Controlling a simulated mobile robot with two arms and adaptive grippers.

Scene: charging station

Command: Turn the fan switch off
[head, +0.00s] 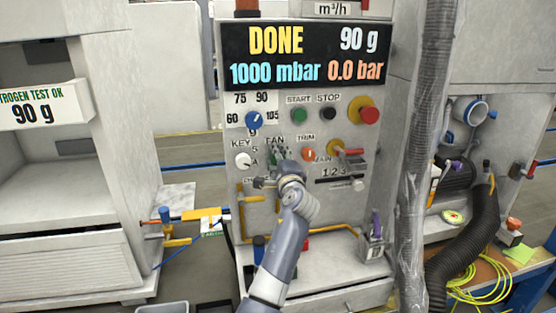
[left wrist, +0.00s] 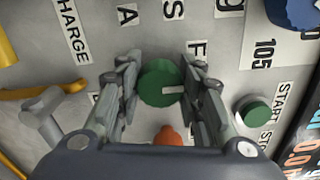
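The fan switch is a round green knob with a white mark. In the left wrist view the knob (left wrist: 158,84) sits between the two fingers of my left gripper (left wrist: 160,75), its mark pointing right toward the label side. The fingers are spread on both sides of it; I cannot tell whether they touch it. In the head view my left gripper (head: 277,165) is at the panel just under the FAN label (head: 274,141), and its fingers mostly hide the knob. My right gripper is not in view.
Close by are the blue dial (head: 254,120), green START button (head: 299,115), white KEY knob (head: 243,160) and orange TRIM knob (head: 309,154). A red button (head: 369,115) is at right. Yellow pipes (head: 247,205) run below. A wrapped hose (head: 413,150) hangs right of the panel.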

